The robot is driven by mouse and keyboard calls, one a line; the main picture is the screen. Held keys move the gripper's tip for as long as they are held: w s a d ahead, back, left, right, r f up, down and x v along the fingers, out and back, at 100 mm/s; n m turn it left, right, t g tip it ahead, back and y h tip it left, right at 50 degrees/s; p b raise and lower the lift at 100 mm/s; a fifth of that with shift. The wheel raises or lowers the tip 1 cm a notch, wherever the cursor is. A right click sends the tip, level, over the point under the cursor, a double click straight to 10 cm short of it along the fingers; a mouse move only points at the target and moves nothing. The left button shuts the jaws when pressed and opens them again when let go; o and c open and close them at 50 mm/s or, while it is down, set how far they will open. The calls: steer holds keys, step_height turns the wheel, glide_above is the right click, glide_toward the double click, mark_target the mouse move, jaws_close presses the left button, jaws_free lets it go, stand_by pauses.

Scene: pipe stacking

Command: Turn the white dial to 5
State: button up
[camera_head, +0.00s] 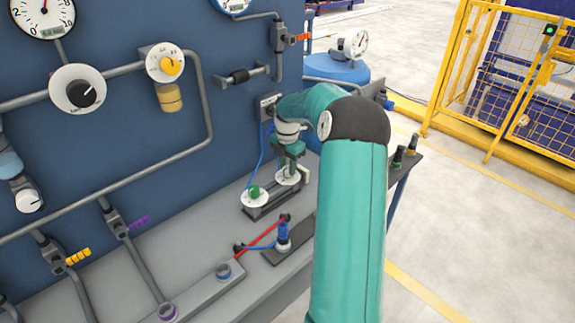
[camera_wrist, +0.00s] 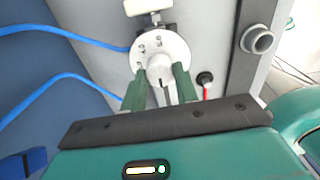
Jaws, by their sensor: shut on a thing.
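The white dial (camera_wrist: 161,66) is a white knob on a round white plate (camera_wrist: 165,41) with small dark figures around its rim. I cannot read which figure the dial points to. In the wrist view my gripper (camera_wrist: 160,78) has one green finger on each side of the knob and is shut on it. In the head view my gripper (camera_head: 290,163) reaches down over the dial's plate (camera_head: 288,179) on the bench, and it largely hides the knob.
A second round plate with a green knob (camera_head: 255,193) sits just left of the dial. A red lever (camera_head: 262,234) and a blue valve (camera_head: 283,235) stand nearer. The blue wall panel (camera_head: 110,130) with pipes and gauges rises behind. Blue cables (camera_wrist: 75,82) run beside the dial.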

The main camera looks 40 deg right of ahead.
steer(key=m, duration=0.5)
steer(key=shift+m, duration=0.3)
steer(key=m, duration=0.4)
steer(key=shift+d, duration=0.1)
steer(key=m, duration=0.5)
steer(key=shift+r, duration=0.1)
steer(key=m, duration=0.4)
steer(key=shift+m, duration=0.3)
steer(key=m, duration=1.3)
steer(key=shift+m, duration=0.3)
steer(key=m, duration=0.4)
steer(key=shift+m, duration=0.3)
